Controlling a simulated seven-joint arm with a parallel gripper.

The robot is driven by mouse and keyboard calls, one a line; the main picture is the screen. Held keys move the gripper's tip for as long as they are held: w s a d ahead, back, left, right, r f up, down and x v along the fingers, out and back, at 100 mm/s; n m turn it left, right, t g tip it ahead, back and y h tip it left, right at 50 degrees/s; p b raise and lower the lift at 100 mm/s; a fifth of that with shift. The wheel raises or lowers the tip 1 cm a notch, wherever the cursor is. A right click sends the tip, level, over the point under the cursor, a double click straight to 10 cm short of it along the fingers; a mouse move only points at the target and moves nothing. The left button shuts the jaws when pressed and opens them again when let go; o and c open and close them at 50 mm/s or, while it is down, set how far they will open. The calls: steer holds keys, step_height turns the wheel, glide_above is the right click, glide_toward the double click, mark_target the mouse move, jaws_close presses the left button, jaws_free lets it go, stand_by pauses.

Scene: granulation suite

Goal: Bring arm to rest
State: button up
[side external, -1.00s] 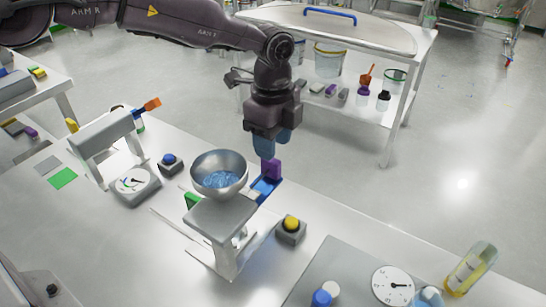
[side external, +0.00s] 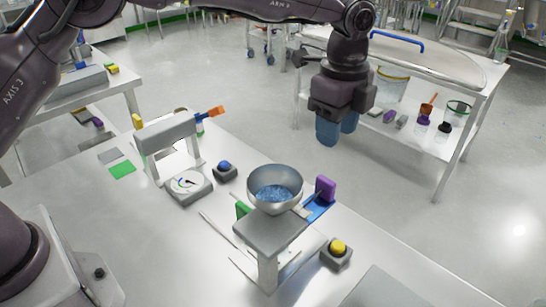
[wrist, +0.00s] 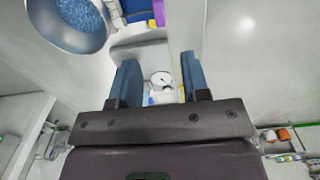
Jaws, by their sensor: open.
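My gripper (side external: 337,131) hangs in the air behind the metal bowl, pointing down, its blue fingers apart. In the wrist view my gripper (wrist: 158,75) is open, with nothing between its fingers. A purple block (side external: 325,188) stands by the blue slide beside the bowl, clear of my gripper.
A yellow button box (side external: 337,252) and a blue button box (side external: 224,171) sit on the steel table (side external: 150,255). A dial (side external: 187,184) stands by a grey frame (side external: 170,137). A white cart (side external: 440,65) with tubs and bottles stands behind my gripper.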

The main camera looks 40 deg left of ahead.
steer(key=s+a+r+n+t, duration=0.2)
steer(key=s+a+n, duration=0.4)
steer(key=s, duration=0.3)
steer(key=s+a+r+n+t, duration=0.1)
steer(key=s+a+r+n, duration=0.3)
steer(key=s, duration=0.6)
steer(key=s+a+r+n+t, duration=0.2)
steer(key=s+a+r+n, duration=0.1)
steer(key=s+a+n, duration=0.5)
steer(key=shift+s+a+r+t, duration=0.3)
steer(key=shift+s+a, duration=0.9)
steer(key=shift+a, duration=0.05)
